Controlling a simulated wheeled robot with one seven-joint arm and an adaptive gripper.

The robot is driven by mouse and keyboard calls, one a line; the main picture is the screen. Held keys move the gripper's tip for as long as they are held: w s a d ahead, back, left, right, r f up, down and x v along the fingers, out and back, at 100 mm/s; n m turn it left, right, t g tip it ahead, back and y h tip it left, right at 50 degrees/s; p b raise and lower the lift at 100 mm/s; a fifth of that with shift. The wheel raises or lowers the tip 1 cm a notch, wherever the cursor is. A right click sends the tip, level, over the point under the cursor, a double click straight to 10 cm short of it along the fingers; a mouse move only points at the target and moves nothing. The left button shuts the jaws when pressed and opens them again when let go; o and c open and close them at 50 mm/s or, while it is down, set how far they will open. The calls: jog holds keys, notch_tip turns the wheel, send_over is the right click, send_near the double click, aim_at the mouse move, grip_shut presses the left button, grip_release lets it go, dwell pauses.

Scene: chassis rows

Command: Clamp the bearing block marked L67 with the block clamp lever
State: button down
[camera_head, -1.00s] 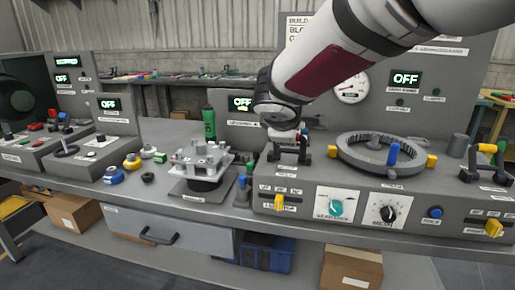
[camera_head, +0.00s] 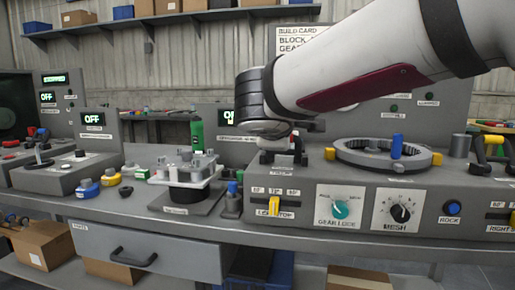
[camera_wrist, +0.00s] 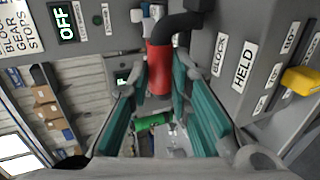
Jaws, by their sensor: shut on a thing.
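In the wrist view my gripper (camera_wrist: 158,82) has its teal-padded fingers on both sides of a red lever grip (camera_wrist: 159,68) and is shut on it. The grip joins a black bent arm beside a panel labelled BLOCK and HELD; I take it for the block clamp lever. In the head view my wrist hangs over the clamp station (camera_head: 283,160) at the left end of the grey fixture and hides the fingers and most of the lever. A bearing block is not clearly visible there, and no L67 mark can be read.
To the right are a ring gear (camera_head: 383,153) with a blue post, a teal gear lock knob (camera_head: 340,210) and a black mesh knob (camera_head: 400,211). A yellow stop slider (camera_head: 273,207) is at the front. To the left stand a metal assembly (camera_head: 187,172) and a green cylinder (camera_head: 196,136).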

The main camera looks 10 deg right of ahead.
jog(key=shift+f+b, duration=0.15)
jog(key=shift+b, duration=0.15)
jog(key=c, duration=1.5)
grip_release()
jog(key=shift+s, duration=0.1)
jog(key=v, duration=1.2)
